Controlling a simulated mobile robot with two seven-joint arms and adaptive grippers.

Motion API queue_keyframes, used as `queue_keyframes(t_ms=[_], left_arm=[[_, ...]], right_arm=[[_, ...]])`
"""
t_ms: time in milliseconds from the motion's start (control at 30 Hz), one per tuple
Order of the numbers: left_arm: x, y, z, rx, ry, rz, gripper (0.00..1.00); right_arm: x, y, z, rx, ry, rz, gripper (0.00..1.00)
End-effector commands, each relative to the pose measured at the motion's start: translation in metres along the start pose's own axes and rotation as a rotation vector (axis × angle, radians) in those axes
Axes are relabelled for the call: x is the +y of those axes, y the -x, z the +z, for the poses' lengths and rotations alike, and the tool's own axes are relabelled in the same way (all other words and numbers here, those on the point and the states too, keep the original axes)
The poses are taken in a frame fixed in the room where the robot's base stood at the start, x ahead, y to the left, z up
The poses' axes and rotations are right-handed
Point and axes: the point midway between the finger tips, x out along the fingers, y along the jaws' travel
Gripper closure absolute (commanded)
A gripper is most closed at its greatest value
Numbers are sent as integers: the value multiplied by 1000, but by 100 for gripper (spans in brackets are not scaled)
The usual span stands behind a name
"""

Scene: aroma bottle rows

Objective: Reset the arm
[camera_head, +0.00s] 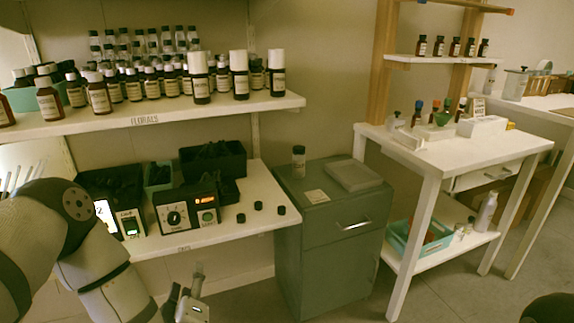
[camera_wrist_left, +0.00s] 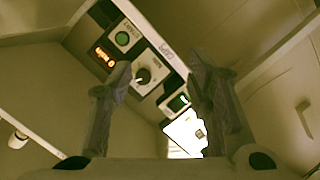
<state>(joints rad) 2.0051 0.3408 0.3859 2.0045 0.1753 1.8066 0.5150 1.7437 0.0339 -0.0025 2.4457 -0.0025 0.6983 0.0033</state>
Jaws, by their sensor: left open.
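My left arm comes in from the left in the head view. My left gripper (camera_head: 186,300) hangs low at the bottom, in front of and below the lower shelf. In the left wrist view the left gripper (camera_wrist_left: 160,85) shows two dark fingers spread apart with nothing between them. Beyond the fingers is a device with a dial (camera_wrist_left: 143,76) and lit display. My right gripper is not in view; a dark rounded shape shows only at the bottom right corner of the head view.
The lower shelf (camera_head: 262,222) holds the dial device (camera_head: 186,207), dark bins and several black caps. Above it a shelf (camera_head: 215,107) carries rows of bottles. A grey cabinet (camera_head: 335,240) stands right of it, then a white table (camera_head: 455,150). Floor shows between cabinet and table.

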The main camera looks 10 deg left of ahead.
Motion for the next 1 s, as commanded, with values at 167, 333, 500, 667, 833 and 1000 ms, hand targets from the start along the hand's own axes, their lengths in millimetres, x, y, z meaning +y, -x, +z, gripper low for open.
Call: queue_keyframes(t_ms=[167,333,500,667,833,1000], left_arm=[[-80,112,80,-613,-414,-177,54],[-162,252,79,-1149,-769,-328,54],[-202,348,38,-1499,-966,-428,54],[-212,377,21,-1612,-1018,-462,54],[-213,378,22,-1616,-1018,-465,54],[-213,377,22,-1613,-1016,-465,54]], right_arm=[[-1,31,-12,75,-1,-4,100],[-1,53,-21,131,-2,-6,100],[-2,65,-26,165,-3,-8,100],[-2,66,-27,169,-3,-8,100],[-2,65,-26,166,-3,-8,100],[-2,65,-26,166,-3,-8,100]])
